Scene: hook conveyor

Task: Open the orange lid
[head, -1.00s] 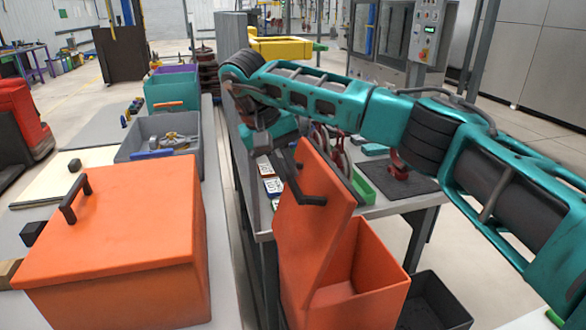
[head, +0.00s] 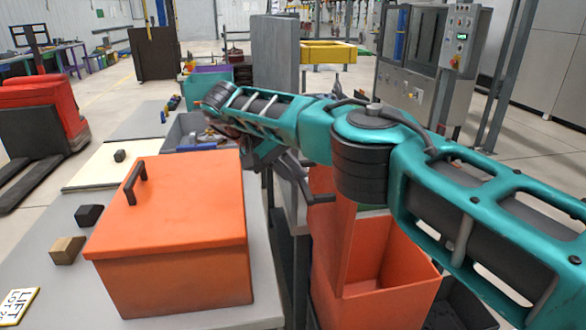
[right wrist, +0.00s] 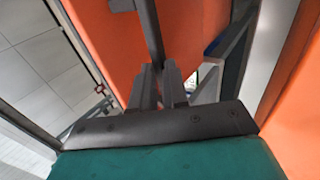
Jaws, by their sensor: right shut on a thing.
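An orange box with its lid raised stands at the centre right; its lid (head: 331,232) is tipped up steeply, and the open inside (head: 395,275) shows. The lid's dark handle (head: 311,196) is partly hidden by my right arm. My right gripper (head: 283,168) is at this handle, on the lid's outer side. In the right wrist view, my right gripper's fingers (right wrist: 159,88) are shut on the dark handle bar (right wrist: 151,32), with the orange lid (right wrist: 190,35) behind. A second orange box (head: 175,265) sits on the left table with its lid (head: 180,205) closed. My left gripper is out of view.
The left table (head: 45,250) also holds a grey bin (head: 185,130), small blocks (head: 67,250) and a white sign (head: 17,305). A grey panel (head: 274,65) stands behind my right arm. A dark bin (head: 462,305) sits beside the open box.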

